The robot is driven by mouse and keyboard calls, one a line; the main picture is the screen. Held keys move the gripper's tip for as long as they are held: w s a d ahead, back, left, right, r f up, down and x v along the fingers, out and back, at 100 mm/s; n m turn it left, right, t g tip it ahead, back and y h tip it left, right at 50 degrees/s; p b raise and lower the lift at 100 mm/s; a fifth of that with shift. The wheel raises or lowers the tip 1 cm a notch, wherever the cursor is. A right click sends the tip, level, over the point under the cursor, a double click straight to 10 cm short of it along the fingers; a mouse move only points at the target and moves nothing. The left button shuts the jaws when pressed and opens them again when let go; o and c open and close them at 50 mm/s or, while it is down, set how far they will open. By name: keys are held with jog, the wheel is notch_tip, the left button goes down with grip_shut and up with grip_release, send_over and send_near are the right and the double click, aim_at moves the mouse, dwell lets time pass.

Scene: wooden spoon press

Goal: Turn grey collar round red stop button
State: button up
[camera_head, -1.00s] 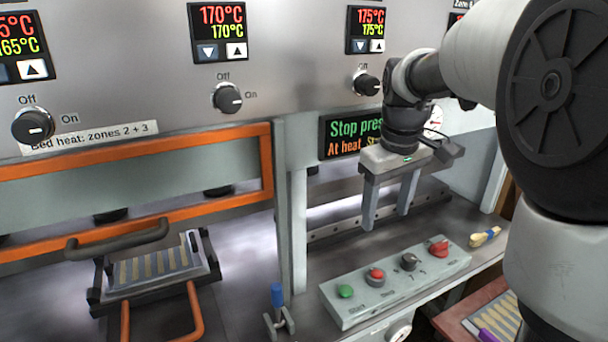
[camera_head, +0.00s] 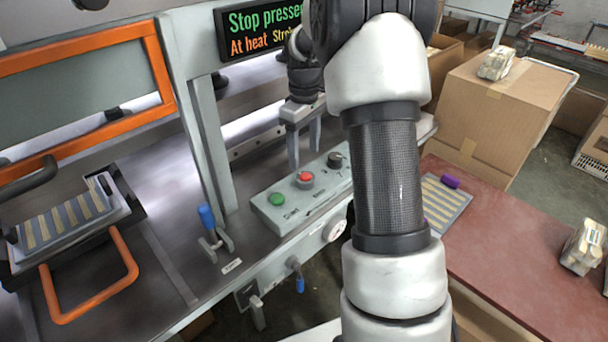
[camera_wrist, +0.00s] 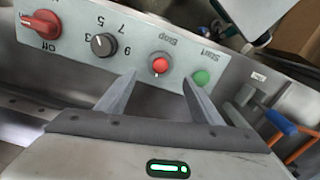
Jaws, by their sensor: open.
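The red stop button (camera_head: 305,177) sits in its grey collar (camera_head: 304,183) on the pale control box, between the green start button (camera_head: 276,200) and a black knob (camera_head: 336,160). In the wrist view the red stop button (camera_wrist: 160,64) and collar (camera_wrist: 158,75) show just beyond the fingertips, near the gap between them. My gripper (camera_head: 304,152) is open and empty, with its fingers pointing down, above and behind the box. In the wrist view my gripper (camera_wrist: 158,78) has its two fingers spread wide. It appears clear of the button.
A red switch (camera_wrist: 42,25) is at the box's far end. A blue-handled clamp (camera_head: 208,220) stands left of the box. A tray of spoon blanks (camera_head: 70,215) lies further left. Cardboard boxes (camera_head: 500,110) and a red-brown table (camera_head: 510,250) are at right.

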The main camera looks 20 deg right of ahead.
aim_at(304, 174)
notch_tip(304, 174, down, 8)
jog(key=shift+f, duration=0.1)
jog(key=shift+c, duration=0.3)
jog(key=c, duration=1)
